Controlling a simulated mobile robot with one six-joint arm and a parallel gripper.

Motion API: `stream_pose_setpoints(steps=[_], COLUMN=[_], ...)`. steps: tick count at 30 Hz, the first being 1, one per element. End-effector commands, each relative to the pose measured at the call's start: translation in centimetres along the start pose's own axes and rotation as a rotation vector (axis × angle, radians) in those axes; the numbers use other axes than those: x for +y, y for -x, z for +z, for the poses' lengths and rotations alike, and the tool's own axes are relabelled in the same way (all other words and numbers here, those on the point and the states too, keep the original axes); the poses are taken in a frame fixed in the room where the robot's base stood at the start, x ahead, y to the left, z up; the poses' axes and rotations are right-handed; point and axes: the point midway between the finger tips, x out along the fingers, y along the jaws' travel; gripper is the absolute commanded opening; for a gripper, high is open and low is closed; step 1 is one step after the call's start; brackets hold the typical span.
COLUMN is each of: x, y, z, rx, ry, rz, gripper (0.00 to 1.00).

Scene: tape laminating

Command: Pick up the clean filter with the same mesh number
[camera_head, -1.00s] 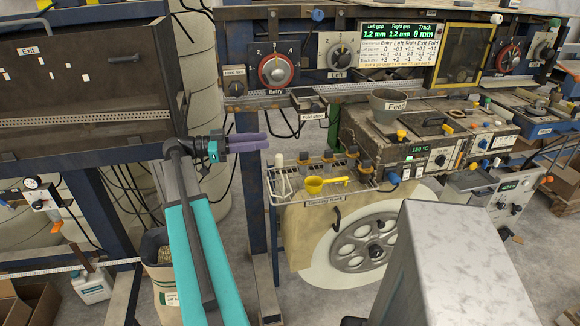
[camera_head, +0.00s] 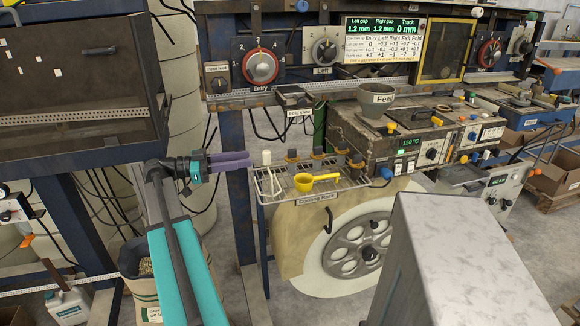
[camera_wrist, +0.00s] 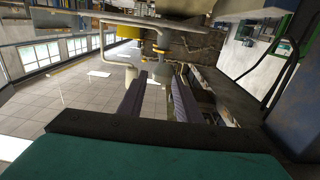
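My gripper (camera_head: 250,160) reaches in from the left with two purple fingers, pointing right toward the left end of the wire cooling rack (camera_head: 290,200). In the wrist view my gripper (camera_wrist: 159,80) has its fingers apart, with nothing visibly held between them. A yellow ladle-like cup (camera_head: 304,182) lies on the rack. Several small grey-brown blocks or handles (camera_head: 318,154) stand along the rack's back; I cannot tell whether these are filters. No filter or mesh number can be made out in either view.
A feed hopper (camera_head: 376,101) sits on the heater unit (camera_head: 375,137) right of the rack. A small open tray (camera_head: 291,97) juts out behind the gripper. A spoked wheel (camera_head: 358,248) is below the rack. A dark cabinet (camera_head: 70,80) stands at the left.

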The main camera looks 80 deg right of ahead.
Motion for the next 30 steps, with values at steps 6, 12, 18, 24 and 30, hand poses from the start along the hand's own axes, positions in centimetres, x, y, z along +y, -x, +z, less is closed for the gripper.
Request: stream_pose_setpoints(steps=[6,12,18,24,30], x=[0.0,0.0,0.1,0.1,0.0], y=[0.1,-0.4,-2.5,-5.4,-7.7], z=[-0.1,-0.1,-0.2,-0.2,-0.2], rx=[0.000,0.000,0.000,0.000,0.000], ry=[0.000,0.000,0.001,0.000,0.000], rz=[-0.002,-0.001,0.000,-0.001,-0.003], gripper=[0.31,0.31,0.31,0.31,0.31])
